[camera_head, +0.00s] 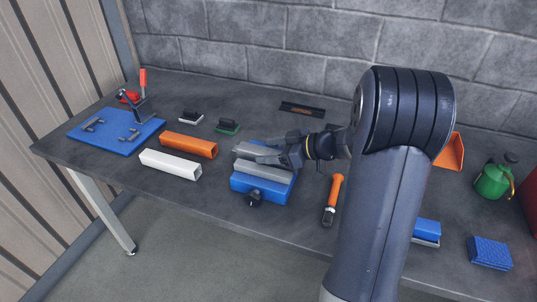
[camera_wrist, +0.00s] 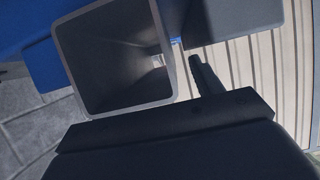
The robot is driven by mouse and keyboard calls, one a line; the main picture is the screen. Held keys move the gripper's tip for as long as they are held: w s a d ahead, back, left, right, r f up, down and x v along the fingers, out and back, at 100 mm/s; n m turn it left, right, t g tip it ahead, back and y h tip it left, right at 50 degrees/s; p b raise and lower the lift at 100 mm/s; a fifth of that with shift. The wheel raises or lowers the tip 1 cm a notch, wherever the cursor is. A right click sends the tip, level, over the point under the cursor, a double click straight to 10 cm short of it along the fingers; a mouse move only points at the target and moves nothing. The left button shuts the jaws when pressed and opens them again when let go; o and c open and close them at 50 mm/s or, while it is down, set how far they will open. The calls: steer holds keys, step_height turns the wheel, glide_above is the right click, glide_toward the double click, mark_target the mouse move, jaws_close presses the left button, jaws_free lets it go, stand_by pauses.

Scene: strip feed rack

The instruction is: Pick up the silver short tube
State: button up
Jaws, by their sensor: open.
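The silver short tube (camera_head: 262,171) appears to lie across the blue vise (camera_head: 258,188) near the table's middle. In the wrist view its square, hollow end (camera_wrist: 68,68) faces the camera, close up, with blue vise parts (camera_wrist: 25,25) behind it. My gripper (camera_head: 272,152) is open, just above and beside the tube at its right end in the head view. A dark finger (camera_wrist: 206,76) shows right of the tube in the wrist view. I cannot tell whether the fingers touch the tube.
A white bar (camera_head: 170,165) and an orange bar (camera_head: 188,145) lie to the left. A blue board (camera_head: 115,138) with a clamp is at the far left. An orange-handled tool (camera_head: 333,195) lies right of the vise. A green can (camera_head: 492,181) stands at the right.

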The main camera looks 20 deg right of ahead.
steer(key=shift+w+a, duration=0.1)
jaws_close()
stand_by(0.7)
